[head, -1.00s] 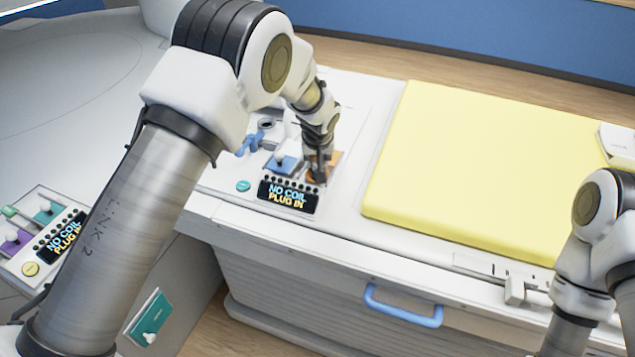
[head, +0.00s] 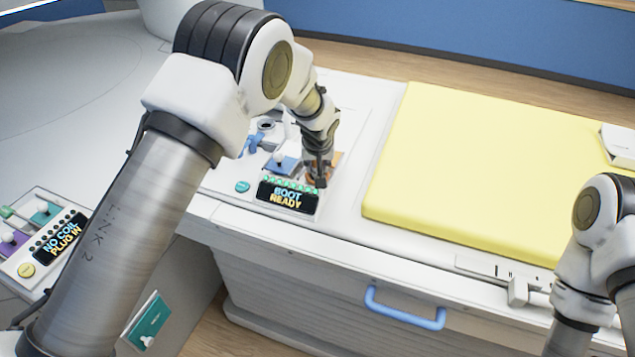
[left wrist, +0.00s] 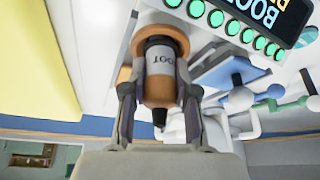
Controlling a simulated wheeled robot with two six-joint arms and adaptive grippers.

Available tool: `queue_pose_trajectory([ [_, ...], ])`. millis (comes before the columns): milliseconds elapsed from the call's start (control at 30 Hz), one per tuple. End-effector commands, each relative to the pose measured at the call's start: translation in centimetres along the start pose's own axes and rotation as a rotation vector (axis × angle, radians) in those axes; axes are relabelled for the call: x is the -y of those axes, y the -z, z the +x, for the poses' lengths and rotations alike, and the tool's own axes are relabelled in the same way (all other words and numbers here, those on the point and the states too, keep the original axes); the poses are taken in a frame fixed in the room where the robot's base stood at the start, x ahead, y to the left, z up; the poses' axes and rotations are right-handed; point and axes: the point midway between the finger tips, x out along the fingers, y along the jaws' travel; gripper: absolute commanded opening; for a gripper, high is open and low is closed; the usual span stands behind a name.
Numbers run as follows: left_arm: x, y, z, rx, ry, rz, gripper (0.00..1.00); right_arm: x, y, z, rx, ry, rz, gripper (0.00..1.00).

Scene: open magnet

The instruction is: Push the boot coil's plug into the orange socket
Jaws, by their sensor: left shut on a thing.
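The boot coil's plug (left wrist: 160,78) is an orange and grey cylinder lettered "BOOT" in the left wrist view. My left gripper (head: 318,178) is shut on it, with one finger on each side. The plug's front end meets the round orange socket (left wrist: 158,40), and no gap shows between them. In the head view my gripper and wrist hide the plug and cover most of the orange socket plate (head: 337,160).
A blue socket plate (head: 282,165) with a white-knobbed piece and a blue clip-like part (head: 250,143) lie left of my gripper. A yellow pad (head: 490,170) lies to the right. A second panel (head: 62,238) at the far left reads "NO COIL PLUG IN".

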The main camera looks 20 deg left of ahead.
Motion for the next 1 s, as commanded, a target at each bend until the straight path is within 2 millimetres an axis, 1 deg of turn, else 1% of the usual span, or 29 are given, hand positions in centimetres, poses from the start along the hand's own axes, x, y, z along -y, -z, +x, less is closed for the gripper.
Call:
queue_pose_trajectory([
  [67, 0.0, 0.0, 0.0, 0.0, 0.0, 0.0, 0.0, 0.0, 0.0, 0.0, 0.0, 0.0, 0.0, 0.0],
  [100, 0.0, 0.0, 0.0, 0.0, 0.0, 0.0, 0.35, 0.0, 0.0, 0.0, 0.0, 0.0, 0.0, 0.0],
  [167, 0.0, 0.0, 0.0, 0.0, 0.0, 0.0, 0.56, 0.0, 0.0, 0.0, 0.0, 0.0, 0.0, 0.0],
  [467, 0.0, 0.0, -0.1, 0.0, 0.0, 0.0, 0.57, 0.0, 0.0, 0.0, 0.0, 0.0, 0.0, 0.0],
  [567, 0.0, 0.1, -0.7, -0.002, 0.0, 0.001, 0.57, 0.0, 0.0, 0.0, 0.0, 0.0, 0.0, 0.0],
  [667, 0.0, 0.1, -2.4, -0.003, 0.0, 0.0, 0.57, 0.0, 0.0, 0.0, 0.0, 0.0, 0.0, 0.0],
  [900, 0.0, 0.1, -8.6, -0.005, 0.0, 0.001, 0.57, 0.0, 0.0, 0.0, 0.0, 0.0, 0.0, 0.0],
  [1000, 0.0, 0.1, -10.5, -0.003, 0.0, 0.0, 0.57, 0.0, 0.0, 0.0, 0.0, 0.0, 0.0, 0.0],
])
